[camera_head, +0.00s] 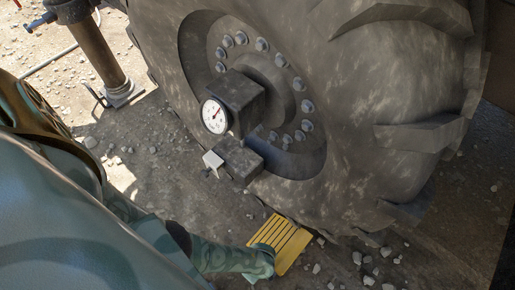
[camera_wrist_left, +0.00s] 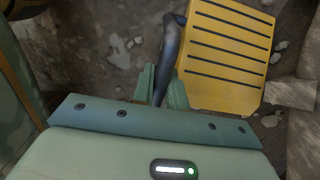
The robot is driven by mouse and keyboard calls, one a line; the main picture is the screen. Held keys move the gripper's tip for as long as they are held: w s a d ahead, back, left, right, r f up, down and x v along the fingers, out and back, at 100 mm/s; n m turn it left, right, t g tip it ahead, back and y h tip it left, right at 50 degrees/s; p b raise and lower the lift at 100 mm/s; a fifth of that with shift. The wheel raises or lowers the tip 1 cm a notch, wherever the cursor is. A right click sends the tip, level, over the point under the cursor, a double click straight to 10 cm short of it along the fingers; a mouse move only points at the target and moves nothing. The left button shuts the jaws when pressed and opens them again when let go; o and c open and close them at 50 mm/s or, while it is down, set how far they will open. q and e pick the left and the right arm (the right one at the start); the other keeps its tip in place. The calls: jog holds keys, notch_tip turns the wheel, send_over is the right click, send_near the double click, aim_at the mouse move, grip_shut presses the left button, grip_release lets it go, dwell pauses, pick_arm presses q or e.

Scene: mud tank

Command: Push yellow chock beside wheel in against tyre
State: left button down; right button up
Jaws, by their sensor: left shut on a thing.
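The yellow chock (camera_head: 280,241) lies on the ground at the foot of the big muddy tyre (camera_head: 395,100), its slotted face up. Its far edge is close to the tyre; I cannot tell whether they touch. In the left wrist view the chock (camera_wrist_left: 228,58) fills the upper right, with a dark bar-like handle (camera_wrist_left: 169,58) along its left side. My left gripper (camera_head: 264,264) is at the chock's near side. In the wrist view its green fingers (camera_wrist_left: 163,88) are shut around the handle. My right gripper is in neither view.
The wheel hub carries a block with a round dial gauge (camera_head: 215,115) and a lower block with a pale tab (camera_head: 213,161). A post on a foot plate (camera_head: 122,94) stands at upper left. Loose stones (camera_head: 368,262) lie right of the chock.

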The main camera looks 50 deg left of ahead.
pick_arm(q)
jog(key=shift+w, duration=0.35)
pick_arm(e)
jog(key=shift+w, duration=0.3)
pick_arm(q)
jog(key=shift+w, duration=0.1)
